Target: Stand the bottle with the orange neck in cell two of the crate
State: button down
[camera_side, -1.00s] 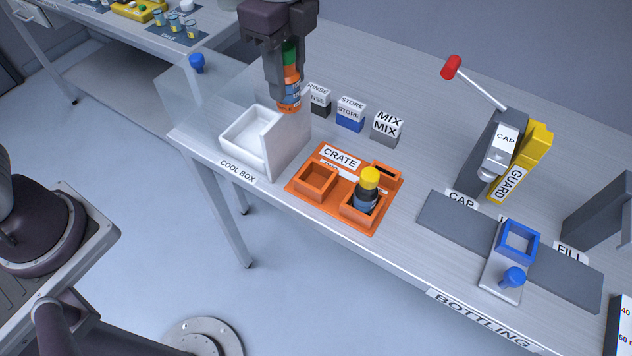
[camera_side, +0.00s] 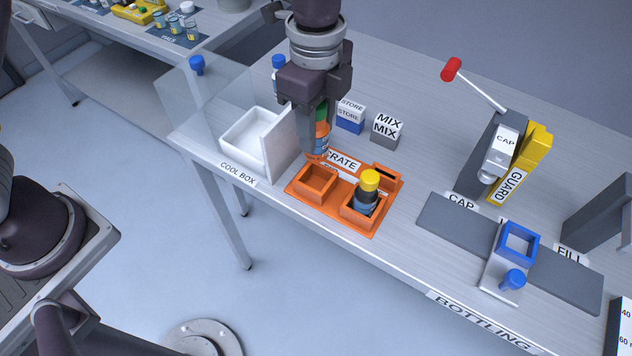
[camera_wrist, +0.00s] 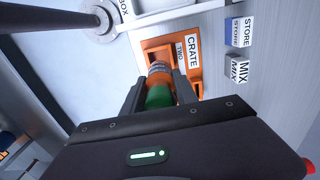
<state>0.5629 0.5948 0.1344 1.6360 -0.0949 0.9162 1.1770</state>
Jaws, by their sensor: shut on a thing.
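The bottle with the orange neck (camera_side: 321,133) has a green cap and a blue-grey band. My gripper (camera_side: 318,142) is shut on it and holds it upright, above the back left of the orange crate (camera_side: 340,221). In the wrist view, the green cap (camera_wrist: 158,97) is between my fingers, and the bottle hides part of the crate (camera_wrist: 151,44). A label reading TWO (camera_wrist: 180,51) shows beside it. The front left cell (camera_side: 316,182) looks empty in the side view. A dark bottle with a yellow cap (camera_side: 369,182) stands in the right-hand cell.
The white cool box (camera_side: 232,150), with a raised wall, stands left of the crate. STORE (camera_side: 350,117) and MIX (camera_side: 387,128) blocks stand behind. The capping press with a red-knobbed lever (camera_side: 452,69) and the blue holder (camera_side: 518,240) are to the right.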

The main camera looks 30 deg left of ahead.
notch_tip(320, 180, down, 10)
jog(key=shift+r, duration=0.1)
jog(key=shift+f, duration=0.25)
jog(key=shift+s+a+f, duration=0.1)
jog(key=shift+f, duration=0.2)
jog(key=c, duration=1)
grip_release()
jog(key=shift+o, duration=0.2)
notch_tip(320, 180, up, 13)
jog(key=shift+r, duration=0.1)
